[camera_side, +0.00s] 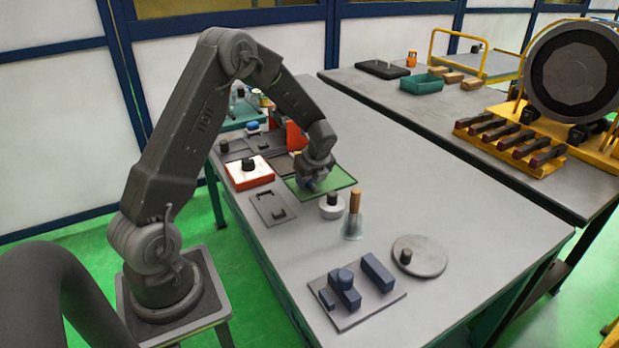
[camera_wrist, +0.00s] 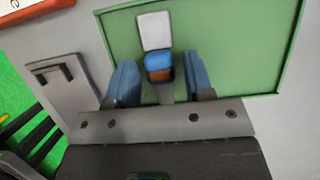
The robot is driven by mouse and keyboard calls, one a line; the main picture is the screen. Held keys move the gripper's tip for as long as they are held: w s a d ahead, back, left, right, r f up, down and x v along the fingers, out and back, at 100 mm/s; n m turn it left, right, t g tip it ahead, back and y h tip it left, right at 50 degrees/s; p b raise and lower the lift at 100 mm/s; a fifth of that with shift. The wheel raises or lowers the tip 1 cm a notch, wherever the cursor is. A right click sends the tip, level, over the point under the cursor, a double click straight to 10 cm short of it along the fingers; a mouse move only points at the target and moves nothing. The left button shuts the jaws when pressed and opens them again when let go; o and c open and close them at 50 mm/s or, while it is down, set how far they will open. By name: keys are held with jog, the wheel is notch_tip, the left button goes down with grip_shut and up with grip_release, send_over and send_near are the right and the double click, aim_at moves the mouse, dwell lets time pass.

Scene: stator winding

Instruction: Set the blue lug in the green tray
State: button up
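The green tray (camera_side: 338,178) is a flat panel with a thin raised edge on the bench. It fills much of the wrist view (camera_wrist: 232,45). The blue lug (camera_wrist: 158,62) has a blue body, an orange-brown band and a pale flat tab pointing away from my gripper. It is over the tray's floor, seemingly lying on it, though its underside is hidden. My gripper (camera_side: 312,186) is low over the tray. In the wrist view its two blue fingers stand apart on either side of the lug, with green showing between each finger and the lug.
A grey plate with a slot (camera_side: 272,206) lies beside the tray. An orange-edged box (camera_side: 249,172) is behind it. A white round pot (camera_side: 332,207) and a flask with a wooden stopper (camera_side: 353,222) stand close in front.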

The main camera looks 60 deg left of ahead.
jog(key=shift+o, duration=0.3)
jog(key=shift+d+r, duration=0.15)
jog(key=shift+r, duration=0.45)
jog(key=s+d+r+n+t+h, duration=0.1)
jog(key=s+d+r+n, duration=0.15)
jog(key=d+r, duration=0.5)
jog(key=s+d+r+n+t, duration=0.1)
jog(key=s+d+r+n, duration=0.2)
jog(key=r, duration=0.7)
jog(key=s+d+r+n+t+h, duration=0.1)
jog(key=s+d+r+n, duration=0.1)
jog(key=s+d+n, duration=0.4)
jog(key=s+d+r+n+t+h, duration=0.2)
jog(key=s+d+n, duration=0.4)
jog(key=s+d, duration=0.3)
jog(key=shift+s+d+t+h, duration=0.2)
jog(key=shift+s+t+h, duration=0.1)
jog(key=shift+s, duration=0.05)
jog(key=shift+n, duration=0.25)
